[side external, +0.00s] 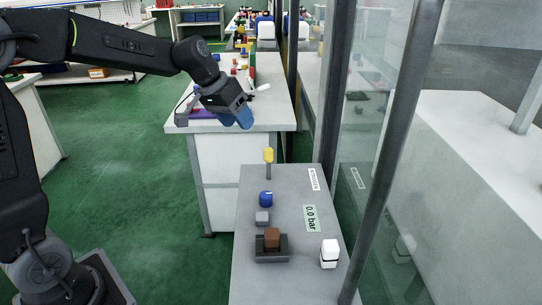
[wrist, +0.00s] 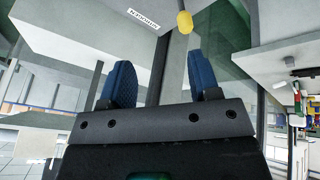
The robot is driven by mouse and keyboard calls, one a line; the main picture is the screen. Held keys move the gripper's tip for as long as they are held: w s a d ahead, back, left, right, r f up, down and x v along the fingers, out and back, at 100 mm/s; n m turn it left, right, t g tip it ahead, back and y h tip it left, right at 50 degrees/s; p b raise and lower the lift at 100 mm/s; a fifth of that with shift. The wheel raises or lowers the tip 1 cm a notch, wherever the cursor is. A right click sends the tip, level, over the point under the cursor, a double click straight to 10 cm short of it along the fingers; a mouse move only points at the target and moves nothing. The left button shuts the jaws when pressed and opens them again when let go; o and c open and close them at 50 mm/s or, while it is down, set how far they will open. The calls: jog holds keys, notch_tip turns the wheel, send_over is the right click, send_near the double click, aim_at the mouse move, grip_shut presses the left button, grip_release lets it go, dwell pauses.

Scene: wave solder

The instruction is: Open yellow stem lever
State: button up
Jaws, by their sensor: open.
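The yellow stem lever (side external: 268,156) stands upright on a thin dark stem at the far end of the grey panel top (side external: 290,220). Its yellow knob also shows at the top of the wrist view (wrist: 185,22). My gripper (side external: 240,121) has blue fingers and is above and to the left of the lever in the side view, apart from it. In the wrist view the fingers (wrist: 163,75) are spread, with nothing between them. The lever's base is hidden in the wrist view.
On the panel are a blue knob (side external: 265,199), a grey block (side external: 262,218), a brown block (side external: 272,237) in a dark holder, a white object (side external: 329,253) and a "0.0 bar" label (side external: 310,217). A glass partition with metal posts (side external: 390,150) stands along the right. A cluttered white bench (side external: 240,160) stands behind.

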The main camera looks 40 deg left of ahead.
send_near(271, 155)
jog(key=a+r, duration=0.2)
jog(key=a, duration=0.1)
jog(key=shift+n+h, duration=0.3)
jog(key=shift+h, duration=0.1)
jog(key=x, duration=1.4)
jog(key=shift+s+d, duration=0.1)
grip_shut()
